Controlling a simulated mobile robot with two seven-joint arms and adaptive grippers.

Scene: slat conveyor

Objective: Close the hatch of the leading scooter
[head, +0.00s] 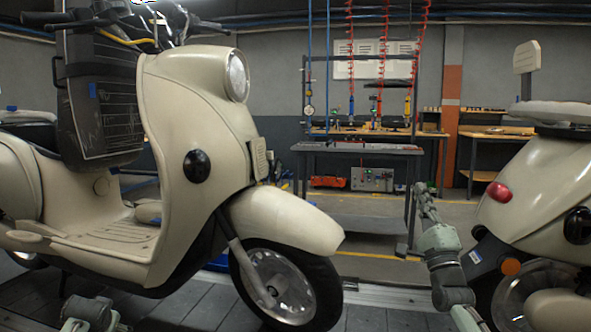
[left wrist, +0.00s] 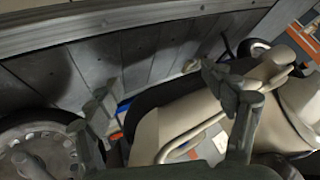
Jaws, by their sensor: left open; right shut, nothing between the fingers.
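Two cream scooters stand in line on the conveyor in the head view, both facing right. The leading scooter (head: 530,205) is at the right, cut by the frame edge, with its red tail lamp (head: 499,192) showing. A round black fitting (head: 578,225) sits on its side; I cannot tell whether this is the hatch or how the hatch stands. My right gripper (head: 424,198) points up just behind this scooter, shut and empty, apart from the tail. My left gripper (left wrist: 168,98) is open and empty in the left wrist view, above a scooter's pale body and the slats.
The following scooter (head: 190,110) fills the left, with its front wheel (head: 320,285) near my right arm. Slats (head: 185,310) lie below. A workbench (head: 362,149) with hanging red hoses stands behind. A gap lies between the two scooters.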

